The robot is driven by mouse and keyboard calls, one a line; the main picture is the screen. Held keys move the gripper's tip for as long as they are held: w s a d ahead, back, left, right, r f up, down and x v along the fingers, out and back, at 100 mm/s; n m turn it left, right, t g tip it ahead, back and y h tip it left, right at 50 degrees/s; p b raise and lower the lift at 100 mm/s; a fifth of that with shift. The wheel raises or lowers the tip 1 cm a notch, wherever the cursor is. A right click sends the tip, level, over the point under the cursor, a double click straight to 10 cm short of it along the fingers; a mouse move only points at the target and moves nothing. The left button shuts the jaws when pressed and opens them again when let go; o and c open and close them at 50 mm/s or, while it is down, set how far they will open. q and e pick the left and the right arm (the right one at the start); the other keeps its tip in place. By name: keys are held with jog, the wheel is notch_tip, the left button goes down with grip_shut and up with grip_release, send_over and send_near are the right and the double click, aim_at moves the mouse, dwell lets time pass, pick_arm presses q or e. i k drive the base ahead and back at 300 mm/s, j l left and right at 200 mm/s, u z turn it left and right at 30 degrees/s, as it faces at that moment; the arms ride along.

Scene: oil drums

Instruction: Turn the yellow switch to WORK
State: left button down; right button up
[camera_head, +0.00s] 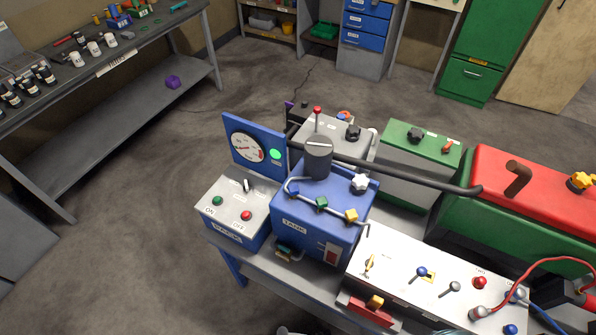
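A white control box (410,285) stands at the front right of the bench. A small yellow switch (369,264) stands up near its left end; the markings beside it are too small to read, so I cannot tell which position it points to. Another yellow handle (375,302) sits on a red block (366,313) at the box's front side. No WORK label is legible. Neither gripper can be made out. A small dark shape shows at the bottom edge, too cut off to identify.
A blue TANK box (318,232), an ON/OFF box (232,216) and a gauge panel (255,148) stand left of the control box. A long dark pipe (420,178) crosses behind. Red and blue cables (545,262) lie at the right. Floor is free at left.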

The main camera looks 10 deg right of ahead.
aim_at(370, 263)
jog(key=z, duration=1.35)
